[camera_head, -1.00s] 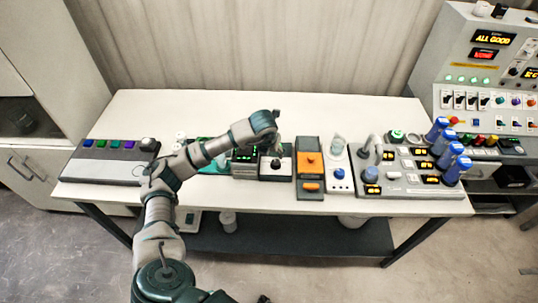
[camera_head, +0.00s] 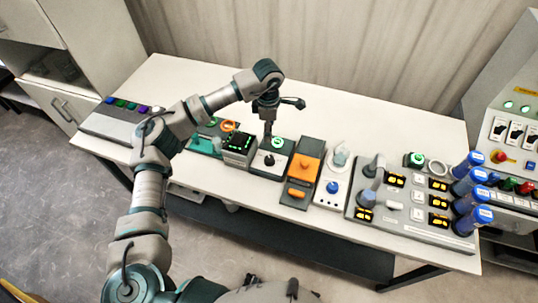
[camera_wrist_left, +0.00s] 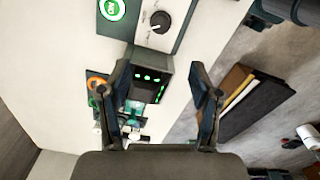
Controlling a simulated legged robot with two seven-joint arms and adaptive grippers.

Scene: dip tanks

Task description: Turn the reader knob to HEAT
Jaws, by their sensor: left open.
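A dark round knob (camera_head: 269,159) sits on a white and black box (camera_head: 262,170) near the middle of the table. It also shows in the left wrist view (camera_wrist_left: 157,22), with a light pointer mark; its lettering is too small to read. A lit green round button (camera_head: 277,143) is on the same box. My left gripper (camera_head: 268,131) points down above this box. In the left wrist view its fingers (camera_wrist_left: 161,85) are spread with nothing between them, and the knob lies beyond the fingertips. At the bottom edge, dark parts of mine show; whether they are the right gripper is unclear.
A black box with green digits (camera_head: 240,145) stands left of the knob box. An orange and grey unit (camera_head: 301,180) stands to its right, then a white unit with a blue knob (camera_head: 332,188). A grey panel with blue cylinders (camera_head: 408,215) fills the right end. The front table strip is clear.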

